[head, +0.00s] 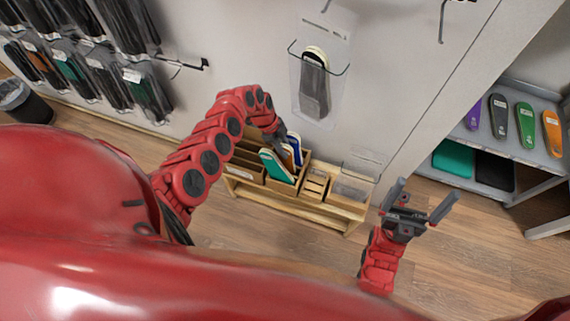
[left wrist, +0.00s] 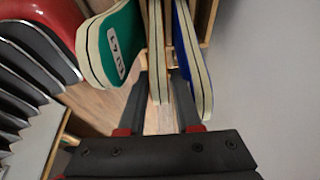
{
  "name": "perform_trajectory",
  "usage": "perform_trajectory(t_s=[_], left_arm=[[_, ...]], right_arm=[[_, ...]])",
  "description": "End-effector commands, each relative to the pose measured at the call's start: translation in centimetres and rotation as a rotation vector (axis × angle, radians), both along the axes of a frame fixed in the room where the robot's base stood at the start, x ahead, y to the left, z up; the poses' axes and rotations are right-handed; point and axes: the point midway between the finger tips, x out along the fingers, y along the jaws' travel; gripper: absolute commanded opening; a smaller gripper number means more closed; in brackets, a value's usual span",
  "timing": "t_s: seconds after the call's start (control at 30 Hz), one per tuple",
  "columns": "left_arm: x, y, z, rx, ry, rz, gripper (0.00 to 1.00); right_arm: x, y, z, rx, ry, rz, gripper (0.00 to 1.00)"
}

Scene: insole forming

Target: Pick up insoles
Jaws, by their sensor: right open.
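A green insole pair (head: 277,166), an orange insole (head: 287,153) and a blue insole (head: 295,146) stand in a wooden organizer (head: 256,188). My left gripper (head: 277,132) reaches down over them. In the left wrist view, the green pair (left wrist: 112,45) with a white label is on the left, and the blue pair (left wrist: 192,60) is on the right. A cream-edged middle pair (left wrist: 157,55) stands between the fingers of my left gripper (left wrist: 158,90). The fingers are near its sides; whether they touch is unclear. My right gripper (head: 413,207) is open and empty above the floor.
The organizer stands on a low wooden bench (head: 300,207) against the wall. A packaged insole (head: 314,85) hangs above it. A grey shelf (head: 470,150) with several coloured insoles is at the right. Black packages (head: 120,25) hang at upper left. A bin (head: 22,100) stands below.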

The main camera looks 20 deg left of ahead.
Motion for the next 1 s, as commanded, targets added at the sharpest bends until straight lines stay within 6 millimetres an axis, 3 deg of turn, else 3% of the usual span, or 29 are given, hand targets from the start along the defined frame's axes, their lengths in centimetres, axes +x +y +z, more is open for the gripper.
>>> perform_trajectory(t_s=[0.27, 0.47, 1.0], left_arm=[[0.00, -0.21, -0.40, 0.000, 0.000, -0.001, 0.33], [-0.01, -0.21, -0.39, 0.000, 0.000, -0.001, 0.00], [-0.02, -0.20, -0.39, 0.000, 0.001, -0.001, 0.00]], right_arm=[[0.00, 0.00, -0.13, 0.000, 0.000, 0.000, 1.00], [0.01, 0.00, -0.14, 0.000, 0.000, 0.000, 1.00], [0.01, 0.00, -0.14, 0.000, 0.000, 0.000, 1.00]])
